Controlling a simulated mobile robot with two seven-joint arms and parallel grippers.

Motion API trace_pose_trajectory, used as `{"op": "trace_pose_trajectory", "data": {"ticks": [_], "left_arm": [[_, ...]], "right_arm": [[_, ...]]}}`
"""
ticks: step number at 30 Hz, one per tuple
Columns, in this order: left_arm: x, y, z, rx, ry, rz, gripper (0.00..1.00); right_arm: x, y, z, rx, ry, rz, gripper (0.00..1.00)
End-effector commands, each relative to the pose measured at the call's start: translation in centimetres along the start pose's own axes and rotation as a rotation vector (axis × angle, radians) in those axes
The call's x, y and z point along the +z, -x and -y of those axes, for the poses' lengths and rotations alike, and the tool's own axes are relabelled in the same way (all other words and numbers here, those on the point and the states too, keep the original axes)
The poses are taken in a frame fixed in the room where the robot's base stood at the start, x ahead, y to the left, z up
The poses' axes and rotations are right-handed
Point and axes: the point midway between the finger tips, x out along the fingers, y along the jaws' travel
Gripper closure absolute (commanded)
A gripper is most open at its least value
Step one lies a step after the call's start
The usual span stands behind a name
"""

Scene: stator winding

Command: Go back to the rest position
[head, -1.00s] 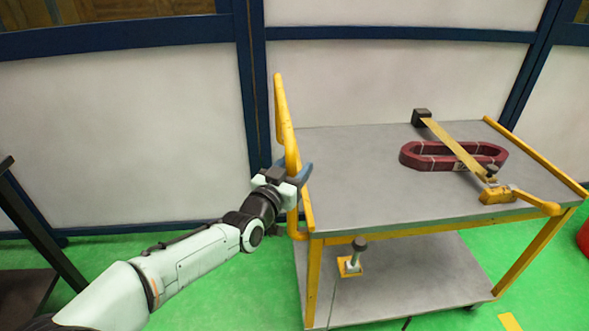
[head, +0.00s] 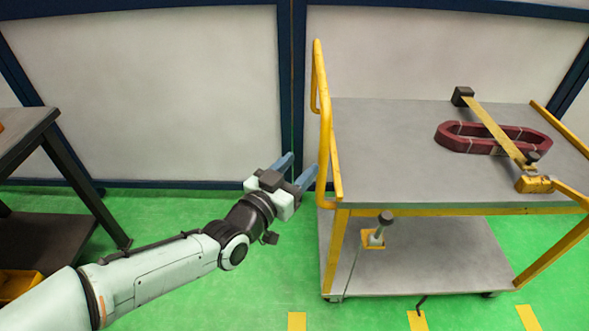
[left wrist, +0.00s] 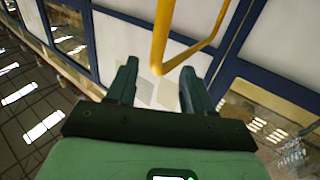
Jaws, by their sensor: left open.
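My left gripper (head: 298,174) is in the middle of the head view, just left of the trolley's yellow handle (head: 324,125). Its two blue-grey fingers are spread apart with nothing between them. In the left wrist view, the open fingers of the left gripper (left wrist: 158,88) show, and the yellow handle (left wrist: 160,40) rises beyond them, apart from the fingertips as far as I can tell. My right gripper is not in view.
The grey trolley (head: 390,170) carries a dark red oval coil (head: 460,144) under a yellow clamp bar (head: 497,130). A small post on a yellow base (head: 374,240) stands on its lower shelf. A dark table (head: 25,135) is at left. Green floor (head: 160,220) lies clear between.

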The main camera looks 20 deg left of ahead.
Motion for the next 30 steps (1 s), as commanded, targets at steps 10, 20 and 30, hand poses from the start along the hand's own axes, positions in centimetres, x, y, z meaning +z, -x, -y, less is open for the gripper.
{"op": "trace_pose_trajectory", "data": {"ticks": [10,20,30], "left_arm": [[0.1,0.7,0.0,0.0,0.0,0.001,0.48],[1.1,0.4,0.0,-0.001,0.006,0.022,0.48],[22.1,-0.4,0.2,-0.055,0.169,0.436,0.48]], "right_arm": [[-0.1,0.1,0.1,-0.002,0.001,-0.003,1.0],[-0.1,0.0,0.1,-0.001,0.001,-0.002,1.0],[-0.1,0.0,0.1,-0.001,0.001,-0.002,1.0]]}}
